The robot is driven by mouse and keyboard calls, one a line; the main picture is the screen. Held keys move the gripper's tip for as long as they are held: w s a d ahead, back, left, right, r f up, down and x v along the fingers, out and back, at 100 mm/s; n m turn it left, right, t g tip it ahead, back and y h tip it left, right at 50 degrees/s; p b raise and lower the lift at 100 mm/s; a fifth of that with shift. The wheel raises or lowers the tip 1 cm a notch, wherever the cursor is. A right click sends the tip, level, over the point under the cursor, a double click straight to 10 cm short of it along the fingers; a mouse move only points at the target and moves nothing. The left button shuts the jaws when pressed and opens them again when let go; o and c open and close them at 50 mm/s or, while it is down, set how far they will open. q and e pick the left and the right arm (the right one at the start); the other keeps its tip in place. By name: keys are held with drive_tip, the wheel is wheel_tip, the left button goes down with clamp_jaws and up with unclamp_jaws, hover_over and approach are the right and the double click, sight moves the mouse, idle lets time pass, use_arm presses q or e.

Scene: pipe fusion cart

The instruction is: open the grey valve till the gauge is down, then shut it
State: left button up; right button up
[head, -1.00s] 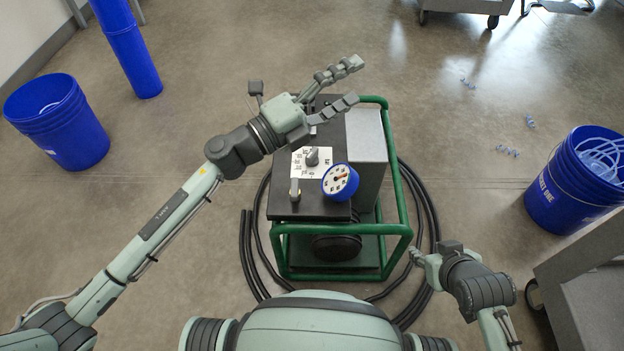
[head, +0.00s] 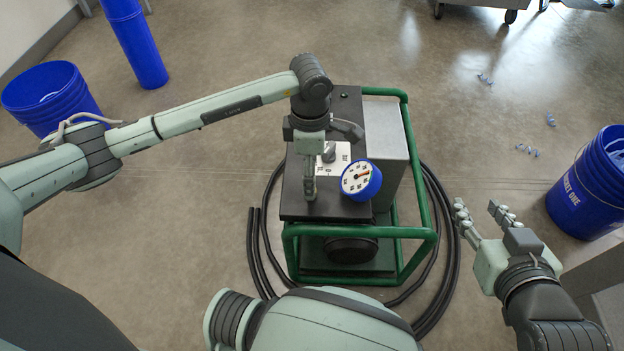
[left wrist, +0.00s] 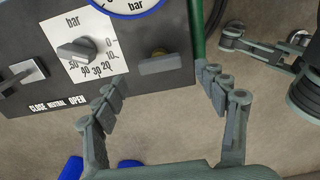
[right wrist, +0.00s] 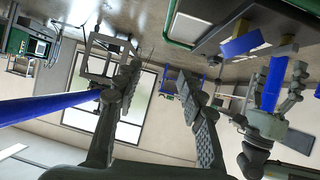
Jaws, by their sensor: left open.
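The grey valve (left wrist: 162,64), a bar handle with a brass-coloured stem, is on the dark panel (left wrist: 130,30) in the left wrist view. In the head view my left gripper hides it. My left gripper (left wrist: 158,80) is open above the panel, its fingertips either side of the handle and just short of it in the picture; I cannot tell the height. The blue-rimmed gauge (head: 360,179) has an orange needle pointing right; its reading is too small to tell. Its rim shows in the left wrist view (left wrist: 128,10). My right gripper (head: 478,207) is open and empty, right of the cart.
A grey knob (left wrist: 77,50) on a white bar scale and a lever (left wrist: 20,77) near "CLOSE NEUTRAL OPEN" stand beside the valve. A green tube frame (head: 425,234) surrounds the cart; black hoses (head: 262,245) lie around it. A blue bucket (head: 590,185) stands at right.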

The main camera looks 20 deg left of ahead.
use_arm(q)
drive_tip(key=shift+f, duration=1.7)
use_arm(e)
drive_tip(key=shift+w+a+r+t, duration=0.3)
drive_tip(key=shift+a+r+t, duration=0.1)
drive_tip(key=shift+a+r, duration=0.25)
use_arm(q)
drive_tip(key=shift+c, duration=0.3)
use_arm(e)
drive_tip(key=shift+d, duration=0.1)
use_arm(q)
drive_tip(key=c, duration=1.1)
